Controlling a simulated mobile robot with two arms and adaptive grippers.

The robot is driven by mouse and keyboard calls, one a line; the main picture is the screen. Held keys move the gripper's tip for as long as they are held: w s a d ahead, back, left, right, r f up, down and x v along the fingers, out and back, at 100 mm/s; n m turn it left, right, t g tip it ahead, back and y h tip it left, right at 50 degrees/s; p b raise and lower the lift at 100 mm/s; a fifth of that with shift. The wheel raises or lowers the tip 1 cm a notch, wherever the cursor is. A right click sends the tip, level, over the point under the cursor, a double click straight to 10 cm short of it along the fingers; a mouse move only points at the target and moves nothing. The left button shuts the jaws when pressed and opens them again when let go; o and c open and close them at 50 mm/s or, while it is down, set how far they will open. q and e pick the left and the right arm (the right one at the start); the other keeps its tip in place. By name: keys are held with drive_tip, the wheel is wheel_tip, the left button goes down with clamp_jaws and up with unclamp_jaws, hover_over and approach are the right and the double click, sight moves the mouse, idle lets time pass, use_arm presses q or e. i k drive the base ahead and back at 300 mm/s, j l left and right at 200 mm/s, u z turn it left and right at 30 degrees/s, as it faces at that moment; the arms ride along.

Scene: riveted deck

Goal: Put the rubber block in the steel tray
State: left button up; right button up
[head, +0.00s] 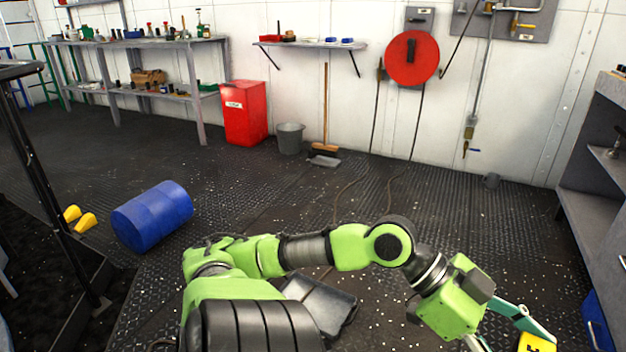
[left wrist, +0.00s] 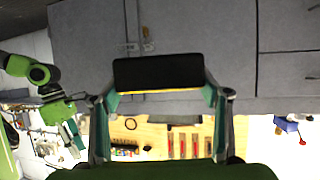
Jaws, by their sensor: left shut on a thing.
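The rubber block is a black block with a yellow face (head: 537,343) carrying dark lettering, partly cut off at the bottom right of the head view. My left gripper (head: 508,328) is shut on it. In the left wrist view the black block (left wrist: 157,74) sits between both fingertips, with a thin yellow edge showing, clear of the grey cabinet behind it. My right gripper (left wrist: 75,132) shows small at the left of the left wrist view, and its jaws are too small to read.
A blue drum (head: 152,216) lies on the dark deck at left. A red bin (head: 245,113), a grey bucket (head: 290,138) and a broom (head: 325,110) stand along the back wall. A grey shelf unit (head: 597,180) is at right. The middle floor is open, with a cable across it.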

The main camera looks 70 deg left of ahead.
sight(329, 312)
drive_tip(key=i+j+u, duration=0.1)
drive_tip(key=j+u, duration=0.3)
drive_tip(key=i+j+u, duration=0.15)
drive_tip(key=u, duration=0.25)
drive_tip(key=i+j+u, duration=0.2)
drive_tip(key=u, duration=0.2)
drive_tip(key=j, duration=0.1)
